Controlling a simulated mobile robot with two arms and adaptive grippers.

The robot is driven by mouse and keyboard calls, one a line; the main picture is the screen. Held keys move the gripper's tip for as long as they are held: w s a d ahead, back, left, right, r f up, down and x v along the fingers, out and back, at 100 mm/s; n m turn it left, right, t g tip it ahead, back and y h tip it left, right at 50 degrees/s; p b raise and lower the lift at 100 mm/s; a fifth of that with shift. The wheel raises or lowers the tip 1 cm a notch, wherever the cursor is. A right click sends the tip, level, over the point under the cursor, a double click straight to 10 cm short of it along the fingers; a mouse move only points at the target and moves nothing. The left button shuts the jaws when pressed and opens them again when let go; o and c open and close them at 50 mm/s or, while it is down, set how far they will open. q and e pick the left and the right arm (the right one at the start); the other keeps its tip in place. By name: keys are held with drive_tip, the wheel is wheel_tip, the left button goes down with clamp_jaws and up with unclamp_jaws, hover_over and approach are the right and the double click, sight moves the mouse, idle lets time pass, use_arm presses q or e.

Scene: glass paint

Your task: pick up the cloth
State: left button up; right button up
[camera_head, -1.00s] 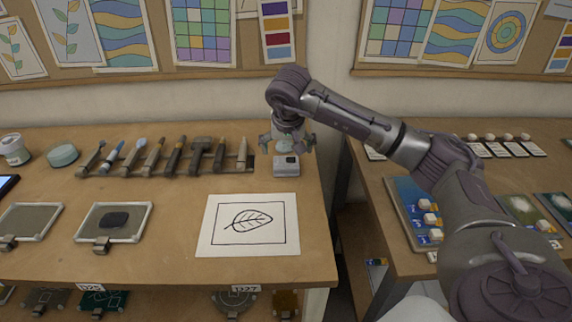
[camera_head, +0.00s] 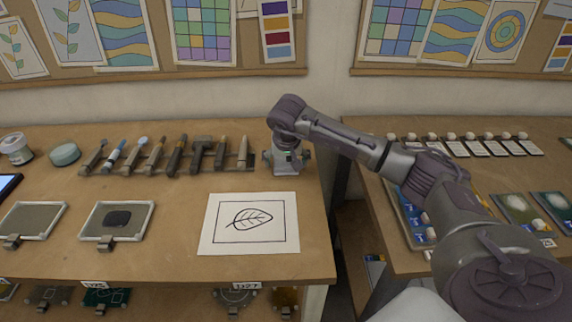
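My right gripper (camera_head: 287,161) is lowered over a small grey box (camera_head: 286,170) near the back right corner of the left table. Its fingers are spread, one on each side of the box, and hide part of it. I cannot tell whether they touch it. No thing in view is clearly a cloth; one at the box would be hidden by the gripper. My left gripper is out of view.
A row of brushes and tools (camera_head: 175,155) lies left of the gripper. A leaf drawing (camera_head: 215,238) lies in front. Two framed trays (camera_head: 150,222) are at the left. A gap separates the right table (camera_head: 450,255).

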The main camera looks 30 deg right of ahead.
sight(288, 161)
drive_tip(key=c, duration=0.9)
drive_tip(key=shift+r, duration=0.15)
drive_tip(key=r, duration=0.1)
drive_tip(key=r+b, duration=0.1)
drive_tip(key=r, duration=0.2)
drive_tip(key=shift+d, duration=0.25)
drive_tip(key=s+d+r, duration=0.1)
drive_tip(key=d+r, duration=0.1)
drive_tip(key=d, duration=0.1)
drive_tip(key=s+d+r+b, duration=0.1)
drive_tip(key=d+r, duration=0.1)
drive_tip(key=d, duration=0.2)
drive_tip(key=s+d+r+b, duration=0.1)
drive_tip(key=d+r, duration=0.1)
drive_tip(key=d, duration=0.1)
drive_tip(key=shift+d+r, duration=0.4)
